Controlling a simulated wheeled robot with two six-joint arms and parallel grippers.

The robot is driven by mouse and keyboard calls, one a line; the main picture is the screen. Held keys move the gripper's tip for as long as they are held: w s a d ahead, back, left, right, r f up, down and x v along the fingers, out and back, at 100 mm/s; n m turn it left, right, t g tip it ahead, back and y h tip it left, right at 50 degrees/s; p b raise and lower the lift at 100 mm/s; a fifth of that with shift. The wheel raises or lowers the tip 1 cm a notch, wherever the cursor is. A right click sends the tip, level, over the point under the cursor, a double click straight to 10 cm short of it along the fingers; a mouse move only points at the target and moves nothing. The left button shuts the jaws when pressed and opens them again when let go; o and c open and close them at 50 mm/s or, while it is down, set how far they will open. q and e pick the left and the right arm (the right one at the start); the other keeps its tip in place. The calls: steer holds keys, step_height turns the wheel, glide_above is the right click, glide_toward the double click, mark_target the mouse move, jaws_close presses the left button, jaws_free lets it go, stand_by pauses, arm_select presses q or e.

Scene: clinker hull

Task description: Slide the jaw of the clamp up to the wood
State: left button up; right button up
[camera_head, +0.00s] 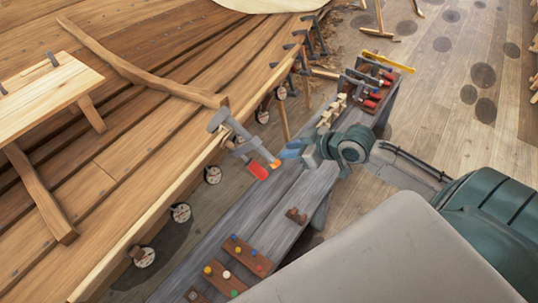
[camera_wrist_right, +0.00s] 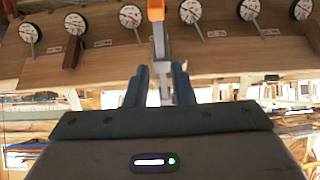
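The clamp (camera_head: 236,133) hangs on the hull's top edge, its grey head at the wood and its bar slanting down right. Its grey sliding jaw (camera_head: 245,147) sits partway along the bar, with a red handle (camera_head: 258,170) below; a gap to the wood cannot be judged. My right gripper (camera_head: 287,154) is beside that end. In the wrist view, its two dark fingers (camera_wrist_right: 160,72) stand apart, with the grey bar (camera_wrist_right: 160,45) between them and orange (camera_wrist_right: 156,10) above. My left gripper is out of view.
The hull planking (camera_head: 140,130) fills the left. A grey bench (camera_head: 265,215) runs below the clamp, holding pegged wooden blocks (camera_head: 247,254) and red-handled clamps (camera_head: 372,93). Round dials (camera_head: 213,175) hang along the hull's side. Floor (camera_head: 440,100) at the right is mostly clear.

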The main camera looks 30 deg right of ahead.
mark_target(259, 143)
steer(key=b+x, duration=0.6)
steer(key=x, duration=0.2)
steer(key=shift+s, duration=0.15)
arm_select(q)
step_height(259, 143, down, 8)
steer(key=b, duration=0.1)
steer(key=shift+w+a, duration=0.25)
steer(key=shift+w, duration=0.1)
arm_select(e)
steer(key=shift+x, duration=0.95)
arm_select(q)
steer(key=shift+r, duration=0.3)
arm_select(e)
steer(key=shift+w+a+r, duration=0.15)
steer(key=shift+w+r, duration=0.1)
steer(key=shift+w, duration=0.2)
steer(key=shift+w+a+r, duration=0.2)
steer(key=shift+w, duration=0.25)
steer(key=shift+c, duration=0.4)
arm_select(q)
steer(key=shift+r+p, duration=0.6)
steer(key=shift+p, duration=0.2)
arm_select(e)
steer(key=shift+w+a+r, duration=0.4)
steer(key=shift+w+r, duration=0.25)
steer(key=shift+r, duration=0.05)
